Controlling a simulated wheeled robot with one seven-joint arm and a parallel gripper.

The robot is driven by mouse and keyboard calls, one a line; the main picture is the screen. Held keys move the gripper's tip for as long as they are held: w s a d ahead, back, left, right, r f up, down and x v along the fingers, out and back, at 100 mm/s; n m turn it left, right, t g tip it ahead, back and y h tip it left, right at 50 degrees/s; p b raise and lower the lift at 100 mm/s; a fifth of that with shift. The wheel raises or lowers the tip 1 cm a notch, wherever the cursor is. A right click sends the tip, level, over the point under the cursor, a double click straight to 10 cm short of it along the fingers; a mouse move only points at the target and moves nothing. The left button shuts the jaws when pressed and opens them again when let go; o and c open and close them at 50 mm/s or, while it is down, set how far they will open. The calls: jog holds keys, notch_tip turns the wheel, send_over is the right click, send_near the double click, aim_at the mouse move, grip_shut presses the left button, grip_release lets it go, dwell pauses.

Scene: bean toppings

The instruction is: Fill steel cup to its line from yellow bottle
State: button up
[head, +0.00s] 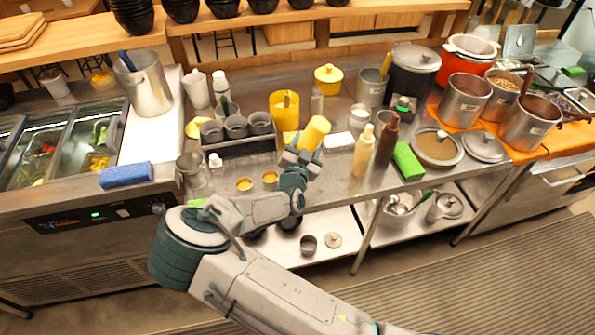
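A yellow bottle (315,131) is in my gripper (301,155), above the steel counter. The bottle is tilted, with its wide end toward the upper right; its nozzle end is hidden by the fingers. My gripper appears closed around its lower part. Two small round cups with yellow-orange contents, a left one (244,184) and a right one (270,178), stand at the counter's front edge, left of my gripper. I cannot tell which is the steel cup, and no fill line can be made out. No stream of liquid can be seen.
A dark rack of grey cups (236,127) and a yellow container (284,108) stand behind. A cream bottle (363,152), a brown bottle (387,140) and a green sponge (408,161) stand to the right. A glass jar (192,176) and a blue sponge (125,174) are left.

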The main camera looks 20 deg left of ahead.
jog(key=shift+w+d+f, duration=0.15)
jog(key=shift+w+d, duration=0.15)
jog(key=shift+d, duration=0.15)
jog(key=shift+r, duration=1.25)
